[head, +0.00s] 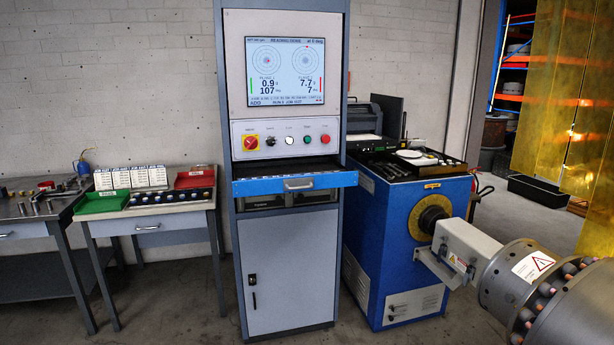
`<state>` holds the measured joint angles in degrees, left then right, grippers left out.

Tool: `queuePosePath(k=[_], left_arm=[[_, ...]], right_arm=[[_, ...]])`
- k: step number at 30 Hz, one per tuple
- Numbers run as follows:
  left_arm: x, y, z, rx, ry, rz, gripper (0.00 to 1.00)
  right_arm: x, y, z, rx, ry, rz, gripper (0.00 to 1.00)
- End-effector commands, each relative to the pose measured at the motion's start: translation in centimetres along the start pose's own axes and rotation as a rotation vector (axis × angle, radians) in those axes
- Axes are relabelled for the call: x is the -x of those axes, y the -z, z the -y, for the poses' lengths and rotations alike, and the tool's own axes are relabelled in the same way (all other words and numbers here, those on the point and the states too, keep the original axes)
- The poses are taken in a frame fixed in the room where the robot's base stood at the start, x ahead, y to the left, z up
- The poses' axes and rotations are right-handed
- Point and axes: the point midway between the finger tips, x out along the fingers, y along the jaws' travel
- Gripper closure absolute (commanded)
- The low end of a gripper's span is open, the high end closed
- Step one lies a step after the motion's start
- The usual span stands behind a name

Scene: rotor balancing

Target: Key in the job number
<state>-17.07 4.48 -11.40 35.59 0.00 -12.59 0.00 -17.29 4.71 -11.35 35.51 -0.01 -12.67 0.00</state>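A tall grey control cabinet (227,230) stands in the middle of the head view. Its lit screen (286,72) shows two round dials, with readings of 0.9 and 107 on the left and 7.7 and 7 on the right. A panel (287,136) below it carries a red knob on yellow and several small buttons. Under that, a blue-fronted drawer (250,187) with a grey handle (298,184) stands out a little from the cabinet. A dark surface shows inside it, but I cannot make out keys. Neither of my grippers is in view.
A work table (150,224) at the left holds a green tray (102,202), a red tray (195,178) and white cards. A blue machine (392,240) stands right of the cabinet, with a large grey cylinder (560,300) in front. Floor before the cabinet is clear.

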Motion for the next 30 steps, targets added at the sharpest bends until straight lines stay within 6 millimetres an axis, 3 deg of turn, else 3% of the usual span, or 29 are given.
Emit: queuePosePath(k=[3,16,30], left_arm=[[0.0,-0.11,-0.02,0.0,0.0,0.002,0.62],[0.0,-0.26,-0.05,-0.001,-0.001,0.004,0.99],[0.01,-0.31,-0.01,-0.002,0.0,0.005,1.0]], right_arm=[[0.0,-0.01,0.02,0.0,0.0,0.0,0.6],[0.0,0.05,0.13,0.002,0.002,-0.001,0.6],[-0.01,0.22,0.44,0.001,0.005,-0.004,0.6]])
